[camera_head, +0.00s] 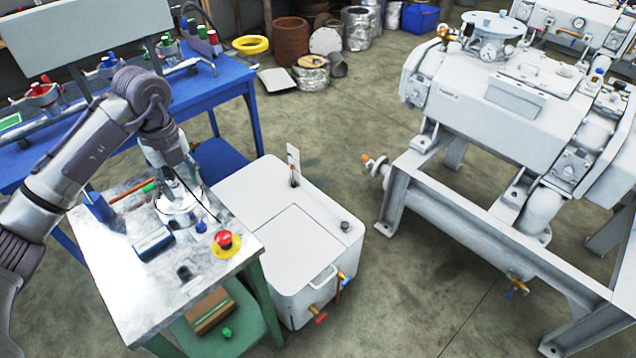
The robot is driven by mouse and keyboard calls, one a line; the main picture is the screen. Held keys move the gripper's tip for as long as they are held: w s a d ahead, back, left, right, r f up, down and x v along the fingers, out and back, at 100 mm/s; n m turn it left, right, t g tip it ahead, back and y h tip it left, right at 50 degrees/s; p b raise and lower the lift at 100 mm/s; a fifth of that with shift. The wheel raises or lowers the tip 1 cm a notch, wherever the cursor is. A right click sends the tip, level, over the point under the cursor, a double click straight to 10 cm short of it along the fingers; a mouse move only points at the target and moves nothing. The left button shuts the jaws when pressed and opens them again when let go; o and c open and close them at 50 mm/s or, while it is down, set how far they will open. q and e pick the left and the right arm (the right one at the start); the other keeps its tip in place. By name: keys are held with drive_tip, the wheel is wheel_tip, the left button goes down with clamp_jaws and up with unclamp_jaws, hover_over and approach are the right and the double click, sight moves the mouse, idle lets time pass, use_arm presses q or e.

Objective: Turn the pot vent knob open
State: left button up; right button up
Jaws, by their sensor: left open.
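A round, pale metal pot-like piece (180,218) sits on the metal-topped workbench (150,300), in the left part of the head view. My left gripper (182,196) points down directly over it, with its fingers apart. The fingers and wrist hide much of the piece's top. I cannot make out a vent knob under them or tell whether the fingers touch it. A small blue knob (201,227) shows just to the right and in front of the gripper. My right gripper is not in view.
A red emergency button on a yellow base (224,242) and a dark blue block (153,244) are on the bench. A white cabinet (300,250) is close on the right. Open floor (400,300) lies before the large machine (510,110).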

use_arm(q)
drive_tip(key=d+f+m+t+h, duration=0.15)
drive_tip(key=d+m+h, duration=0.35)
drive_tip(key=d, duration=1)
drive_tip(key=s+d+r+t+h, duration=0.1)
drive_tip(key=d+r+h, duration=0.2)
drive_tip(key=d+h, duration=0.2)
drive_tip(key=s+d+r+n+t+h, duration=0.1)
drive_tip(key=d+r+h, duration=0.3)
drive_tip(key=d, duration=0.4)
drive_tip(key=shift+s+h, duration=0.3)
drive_tip(key=shift+h, duration=0.3)
